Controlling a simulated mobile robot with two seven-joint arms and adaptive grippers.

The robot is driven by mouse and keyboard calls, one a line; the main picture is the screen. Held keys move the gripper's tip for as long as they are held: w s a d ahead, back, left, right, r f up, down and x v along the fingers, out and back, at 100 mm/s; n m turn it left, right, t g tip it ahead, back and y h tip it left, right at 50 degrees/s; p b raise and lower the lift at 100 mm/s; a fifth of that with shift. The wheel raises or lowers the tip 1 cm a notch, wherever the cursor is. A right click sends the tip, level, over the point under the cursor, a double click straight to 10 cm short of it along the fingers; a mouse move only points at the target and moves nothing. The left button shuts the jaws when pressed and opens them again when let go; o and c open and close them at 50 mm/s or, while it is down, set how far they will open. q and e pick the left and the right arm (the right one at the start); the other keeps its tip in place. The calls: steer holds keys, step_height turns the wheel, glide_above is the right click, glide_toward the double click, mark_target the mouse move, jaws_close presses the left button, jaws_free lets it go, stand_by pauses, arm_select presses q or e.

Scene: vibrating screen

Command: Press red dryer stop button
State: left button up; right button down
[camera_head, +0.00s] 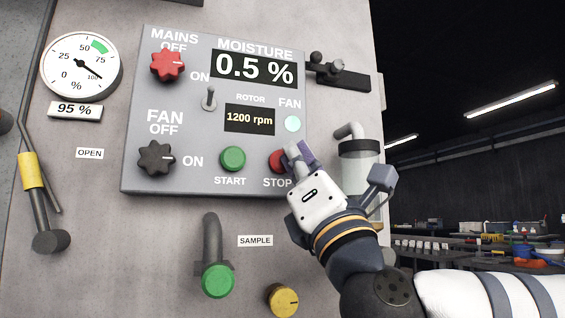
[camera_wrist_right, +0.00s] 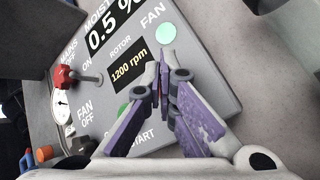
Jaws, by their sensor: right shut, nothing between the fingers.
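The red stop button (camera_head: 275,160) sits at the lower right of the grey control panel (camera_head: 190,100), above the STOP label. My right gripper (camera_head: 293,150) is shut and empty. Its fingertips are at the right side of the button and cover part of it in the head view; I cannot tell whether they touch it. In the right wrist view the closed purple-padded fingers (camera_wrist_right: 162,68) point at the panel, and the stop button is hidden behind them. My left gripper is not in view.
The green start button (camera_head: 232,158) is left of the stop button. A pale green fan lamp (camera_head: 292,123) is above it. The red mains knob (camera_head: 167,64) and black fan knob (camera_head: 155,159) are further left. A clear cylinder (camera_head: 360,165) stands right of the panel, near my gripper.

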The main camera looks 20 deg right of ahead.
steer(key=shift+w, duration=0.5)
stand_by(0.6)
steer(key=shift+s, duration=0.15)
steer(key=shift+s+b, duration=0.35)
steer(key=shift+s, duration=0.45)
steer(key=s, duration=0.5)
stand_by(0.8)
